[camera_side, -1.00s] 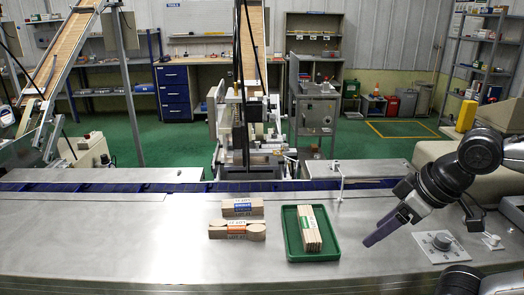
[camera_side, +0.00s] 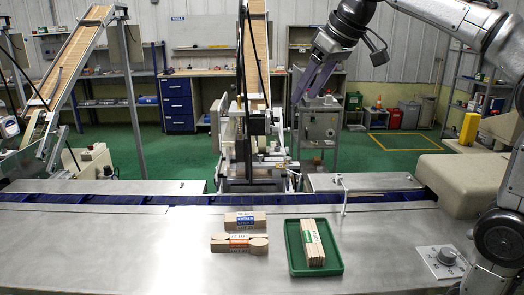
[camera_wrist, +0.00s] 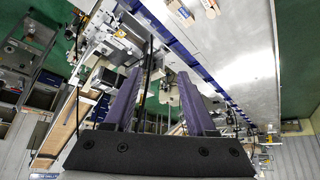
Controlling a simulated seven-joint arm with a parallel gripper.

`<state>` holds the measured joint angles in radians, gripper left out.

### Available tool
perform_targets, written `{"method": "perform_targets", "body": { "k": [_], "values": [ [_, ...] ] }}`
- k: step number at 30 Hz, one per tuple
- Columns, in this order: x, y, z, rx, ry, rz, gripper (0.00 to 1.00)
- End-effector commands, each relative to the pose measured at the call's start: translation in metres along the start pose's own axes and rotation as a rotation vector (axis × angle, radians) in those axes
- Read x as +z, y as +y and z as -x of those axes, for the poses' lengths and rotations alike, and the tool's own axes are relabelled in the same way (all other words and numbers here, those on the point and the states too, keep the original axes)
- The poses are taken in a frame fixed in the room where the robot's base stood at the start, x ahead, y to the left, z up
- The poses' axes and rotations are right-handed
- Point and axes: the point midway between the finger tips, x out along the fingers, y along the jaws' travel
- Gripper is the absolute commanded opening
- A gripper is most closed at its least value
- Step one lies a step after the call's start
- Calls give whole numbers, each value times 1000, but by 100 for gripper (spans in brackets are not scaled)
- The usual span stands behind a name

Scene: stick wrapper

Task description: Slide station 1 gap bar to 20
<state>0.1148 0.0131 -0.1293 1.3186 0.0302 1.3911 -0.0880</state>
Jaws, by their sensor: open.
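The stick wrapping machine (camera_side: 255,150) stands behind the steel bench, at the middle of the side view, with a chute of sticks coming down to it. Its metal frame also shows in the wrist view (camera_wrist: 112,45), at upper left. The station 1 gap bar and its scale are too small to make out. My gripper (camera_side: 302,97) is high above the bench in the side view, to the right of the machine's upper part, with its purple fingers pointing down and left. In the wrist view the two fingers (camera_wrist: 158,80) are apart with nothing held between them.
A green tray (camera_side: 334,264) with a stick bundle (camera_side: 313,243) lies on the steel bench (camera_side: 100,250). Two banded bundles, one behind (camera_side: 245,220) and one in front (camera_side: 240,243), lie left of it. The bench's left side is clear.

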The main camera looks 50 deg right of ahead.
Motion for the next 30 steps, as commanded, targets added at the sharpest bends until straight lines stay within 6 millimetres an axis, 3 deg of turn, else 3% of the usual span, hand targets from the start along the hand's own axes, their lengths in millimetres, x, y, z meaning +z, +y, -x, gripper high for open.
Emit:
{"method": "perform_targets", "body": {
  "k": [1,6,13,17,21,30],
  "values": [
    [-19,7,-10,5,-7,-8,56],
    [-68,30,-46,17,-24,-31,56],
    [-110,67,-118,34,-61,-72,56],
    [-116,86,-161,41,-90,-95,56],
    [-110,98,-196,41,-141,-114,56],
    [-102,104,-227,42,-162,-123,56]
  ]
}}
